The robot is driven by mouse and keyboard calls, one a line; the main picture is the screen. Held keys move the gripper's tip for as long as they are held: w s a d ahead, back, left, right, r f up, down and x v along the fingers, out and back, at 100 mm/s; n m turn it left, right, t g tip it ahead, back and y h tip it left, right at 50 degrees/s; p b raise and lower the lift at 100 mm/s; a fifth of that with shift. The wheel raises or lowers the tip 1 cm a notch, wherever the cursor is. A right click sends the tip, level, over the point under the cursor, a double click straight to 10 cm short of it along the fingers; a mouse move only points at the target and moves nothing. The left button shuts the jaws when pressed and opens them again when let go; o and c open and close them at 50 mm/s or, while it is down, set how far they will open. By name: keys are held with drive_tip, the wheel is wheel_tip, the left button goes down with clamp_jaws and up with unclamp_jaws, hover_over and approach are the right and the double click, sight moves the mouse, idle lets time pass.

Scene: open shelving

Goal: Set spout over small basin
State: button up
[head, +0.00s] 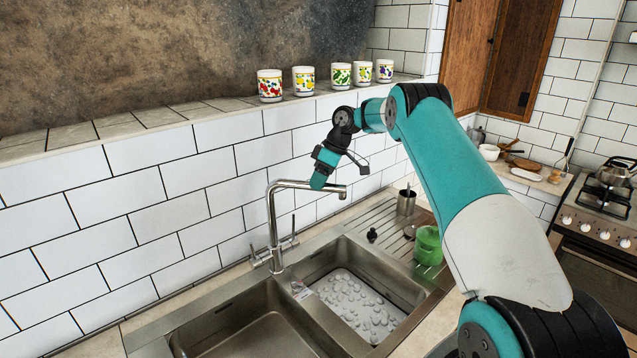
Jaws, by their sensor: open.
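The chrome tap spout (295,184) reaches right from its upright pipe at the back of the sink. Its tip appears to hang over the back part of the right basin (408,288), which has a pebble-like pattern on its floor. The left basin (250,338) is empty and partly cut off by the frame edge. One finger overlaps the spout in the picture; the other is up and to the right. Contact cannot be told.
The tiled wall (190,175) stands close behind the tap. Several patterned cups (269,86) line the ledge above. A metal cup (406,203) and a green container (428,246) stand on the drainer at the right.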

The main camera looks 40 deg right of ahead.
drive_tip(key=p+v, duration=0.3)
drive_tip(key=v, duration=0.3)
drive_tip(key=shift+d+r, duration=0.2)
drive_tip(key=shift+r, duration=0.05)
drive_tip(key=shift+c, duration=0.5)
